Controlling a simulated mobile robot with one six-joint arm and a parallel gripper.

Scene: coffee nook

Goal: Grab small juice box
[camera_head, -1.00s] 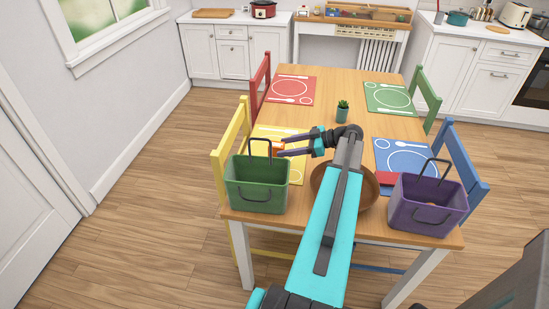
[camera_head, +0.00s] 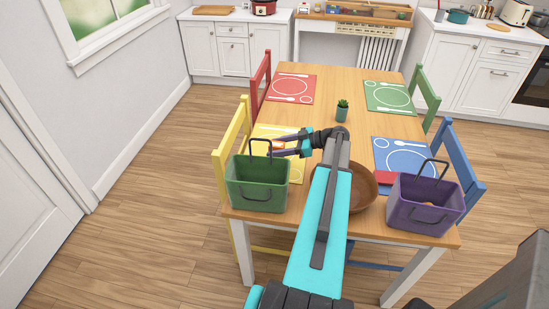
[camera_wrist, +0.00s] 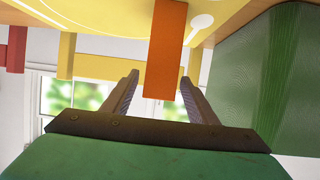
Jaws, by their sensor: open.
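The small orange juice box (camera_wrist: 166,45) stands in front of my gripper in the wrist view. Its end shows in the gap between the two fingers, closer to the right one. In the head view only a little orange of the juice box (camera_head: 278,144) shows at the fingertips, on the yellow placemat (camera_head: 294,171) behind the green basket. My gripper (camera_wrist: 158,80) is open, with neither finger clearly touching the box. The gripper (camera_head: 282,149) points left, low over the table, in the head view. How deep the box sits between the fingers is hard to tell.
The green basket (camera_head: 257,195) stands close beside the gripper; its wall also fills the right of the wrist view (camera_wrist: 270,75). A brown bowl (camera_head: 364,190) is partly behind my arm. A purple basket (camera_head: 424,214) stands right. A small plant (camera_head: 342,110) is mid-table. A yellow chair (camera_head: 222,165) borders the left.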

